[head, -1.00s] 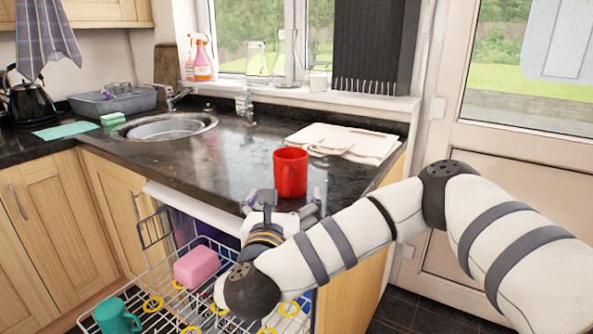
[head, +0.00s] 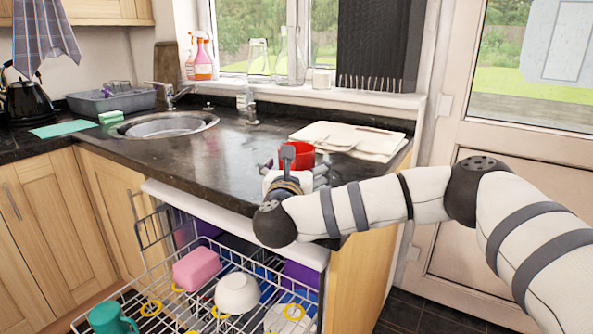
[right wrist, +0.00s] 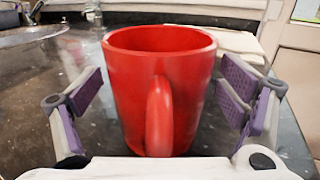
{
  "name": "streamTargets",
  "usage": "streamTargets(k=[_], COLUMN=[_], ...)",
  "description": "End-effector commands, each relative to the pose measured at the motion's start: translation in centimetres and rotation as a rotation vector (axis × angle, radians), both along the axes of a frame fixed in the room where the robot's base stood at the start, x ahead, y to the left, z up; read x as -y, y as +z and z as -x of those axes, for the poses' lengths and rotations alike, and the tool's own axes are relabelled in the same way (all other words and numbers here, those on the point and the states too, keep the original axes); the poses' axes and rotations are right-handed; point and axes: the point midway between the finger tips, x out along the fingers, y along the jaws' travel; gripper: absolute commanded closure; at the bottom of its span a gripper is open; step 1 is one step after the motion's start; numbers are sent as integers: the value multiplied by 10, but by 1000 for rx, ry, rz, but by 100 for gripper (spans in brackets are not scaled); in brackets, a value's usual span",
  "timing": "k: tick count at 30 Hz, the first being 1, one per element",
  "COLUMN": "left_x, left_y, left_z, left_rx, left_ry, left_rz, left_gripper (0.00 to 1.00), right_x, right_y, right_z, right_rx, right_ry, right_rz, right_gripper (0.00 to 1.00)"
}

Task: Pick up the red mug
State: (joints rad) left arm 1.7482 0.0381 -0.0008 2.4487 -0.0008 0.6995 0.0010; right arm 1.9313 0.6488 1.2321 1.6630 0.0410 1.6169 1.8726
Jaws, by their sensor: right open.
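The red mug (head: 302,158) stands upright on the dark granite counter (head: 225,170), near its front edge. In the head view its lower part is hidden behind my right gripper (head: 296,168). In the right wrist view the mug (right wrist: 157,90) stands between the two open fingers of my right gripper (right wrist: 160,100), its handle facing the camera. A gap shows between each purple-padded finger and the mug's side. My left gripper is in neither view.
Below the counter is a pulled-out dishwasher rack with a pink block (head: 196,268), a white bowl (head: 237,293) and a teal mug (head: 112,316). Pale boards (head: 350,140) lie behind the red mug. The sink (head: 165,125) is at the left. The counter between is clear.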

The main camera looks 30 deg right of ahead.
Motion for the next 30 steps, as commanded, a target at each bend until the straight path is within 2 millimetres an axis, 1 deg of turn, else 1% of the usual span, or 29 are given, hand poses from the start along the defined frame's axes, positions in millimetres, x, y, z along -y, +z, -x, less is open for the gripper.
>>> streamTargets(k=[3, 5, 6, 8, 9, 11, 12, 19, 22, 26, 29, 30], left_x=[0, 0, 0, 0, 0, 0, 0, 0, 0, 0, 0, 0], left_y=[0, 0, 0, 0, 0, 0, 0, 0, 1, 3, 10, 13], left_z=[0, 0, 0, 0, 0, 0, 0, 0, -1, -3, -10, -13], left_rx=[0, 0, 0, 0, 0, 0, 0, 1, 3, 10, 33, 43], left_ry=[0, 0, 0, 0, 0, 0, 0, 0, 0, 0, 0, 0], left_rz=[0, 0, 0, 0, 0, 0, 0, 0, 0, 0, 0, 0], left_gripper=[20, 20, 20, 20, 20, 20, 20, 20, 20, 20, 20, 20], right_x=[0, 0, 0, 0, 0, 0, 0, -1, 0, 0, -7, -9], right_y=[0, 0, 0, 0, 0, 0, 0, 2, 9, 34, 62, 74], right_z=[0, 0, 0, 0, 0, 1, 1, 0, 0, 1, 20, 29], right_rx=[0, 0, 0, 0, 0, 0, 0, 2, 5, 9, 13, 16], right_ry=[0, 0, 0, 0, 0, 0, 0, 0, 0, 0, 5, 4], right_rz=[0, 0, 0, 0, 0, 0, 0, 0, -2, -2, -2, -2], right_gripper=[11, 24, 33, 47, 56, 70, 74, 74, 74, 74, 74, 74])
